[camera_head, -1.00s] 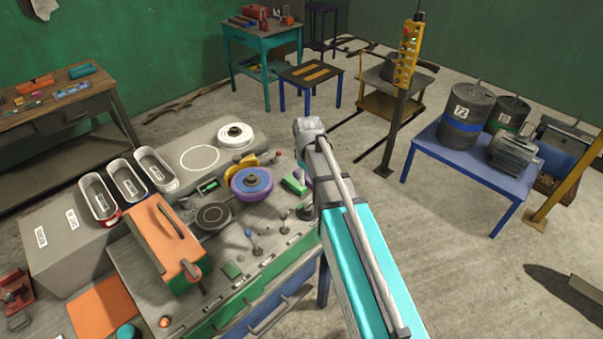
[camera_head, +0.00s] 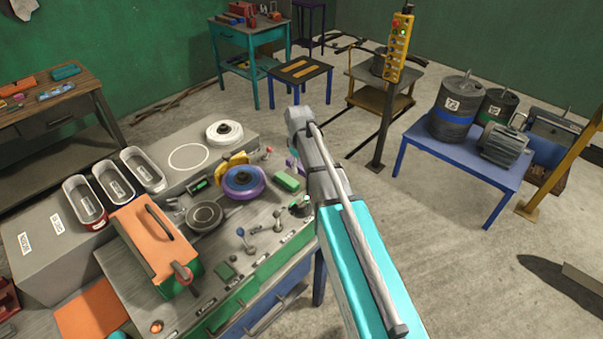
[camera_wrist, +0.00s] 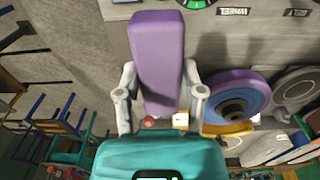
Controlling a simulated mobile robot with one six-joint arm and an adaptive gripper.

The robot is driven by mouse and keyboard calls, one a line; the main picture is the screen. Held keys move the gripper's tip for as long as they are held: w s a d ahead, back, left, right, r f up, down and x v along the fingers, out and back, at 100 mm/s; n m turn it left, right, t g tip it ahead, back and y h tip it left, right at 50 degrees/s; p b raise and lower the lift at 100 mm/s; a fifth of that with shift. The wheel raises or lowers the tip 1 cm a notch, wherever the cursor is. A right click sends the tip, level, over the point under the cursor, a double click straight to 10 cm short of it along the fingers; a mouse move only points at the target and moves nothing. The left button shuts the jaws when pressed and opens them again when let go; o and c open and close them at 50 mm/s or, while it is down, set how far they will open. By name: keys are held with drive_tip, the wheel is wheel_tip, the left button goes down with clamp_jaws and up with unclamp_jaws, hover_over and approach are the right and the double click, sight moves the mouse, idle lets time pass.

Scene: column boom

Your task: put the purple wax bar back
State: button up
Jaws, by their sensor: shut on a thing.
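The purple wax bar (camera_wrist: 158,55) is held between the two grey fingers of my gripper (camera_wrist: 160,95) in the wrist view. It stretches up the picture from between the fingers, above the grey bench top. In the head view only a small purple part of it (camera_head: 293,163) shows beside my arm; my arm hides the rest and most of the gripper. A green block (camera_head: 287,181) lies on the bench just left of my arm. The purple and blue wheel (camera_head: 243,180) is further left; in the wrist view it (camera_wrist: 237,103) is right of the bar.
The bench (camera_head: 178,232) carries a dark disc (camera_head: 204,216), small levers and an orange-topped box (camera_head: 150,240). Several grey trays (camera_head: 143,169) stand at its left. A blue table (camera_head: 470,160) with drums and a motor is at the right.

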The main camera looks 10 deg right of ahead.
drive_tip(key=w+f+b, duration=0.2)
drive_tip(key=w+d+f+b, duration=0.1)
drive_tip(key=w+f+b, duration=0.1)
drive_tip(key=w, duration=0.1)
drive_tip(key=w+f+b, duration=0.2)
drive_tip(key=w+f, duration=0.1)
drive_tip(key=shift+d, duration=0.4)
drive_tip(key=shift+r, duration=0.1)
drive_tip(key=shift+w+d+f+b, duration=0.1)
drive_tip(key=shift+w+f+b, duration=0.35)
drive_tip(key=shift+f+b, duration=1.6)
drive_tip(key=shift+b, duration=0.05)
drive_tip(key=shift+f, duration=0.1)
drive_tip(key=o, duration=1.2)
drive_tip(key=shift+c, duration=0.2)
drive_tip(key=shift+r, duration=0.2)
